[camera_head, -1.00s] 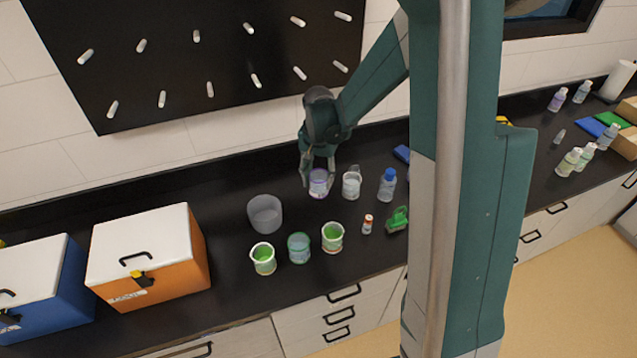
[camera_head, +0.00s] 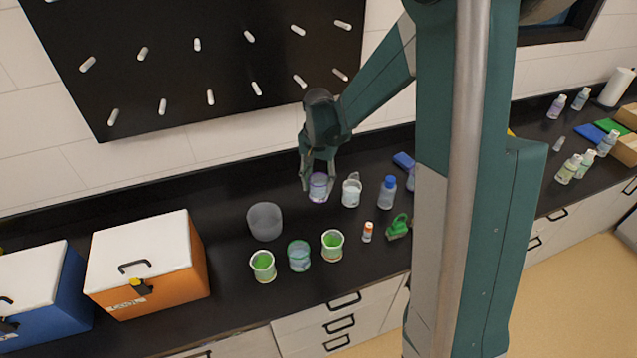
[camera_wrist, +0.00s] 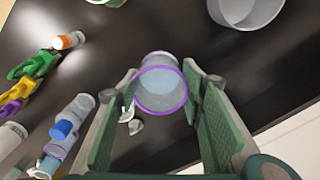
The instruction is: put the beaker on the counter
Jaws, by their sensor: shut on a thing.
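A clear beaker with a purple rim (camera_head: 319,188) is between the fingers of my gripper (camera_head: 318,178), toward the back of the black counter (camera_head: 205,235). In the wrist view the purple-rimmed beaker (camera_wrist: 160,88) appears upright between the two green finger pads, and my gripper (camera_wrist: 160,75) is shut on it. Its base is at or close to the counter surface; I cannot tell whether it touches.
A clear jug (camera_head: 351,192) and a blue-capped bottle (camera_head: 388,191) stand close on the right. A large translucent container (camera_head: 265,221) is at left. Several green-marked beakers (camera_head: 299,256) stand in front, with a small vial (camera_head: 367,232) and green object (camera_head: 398,227).

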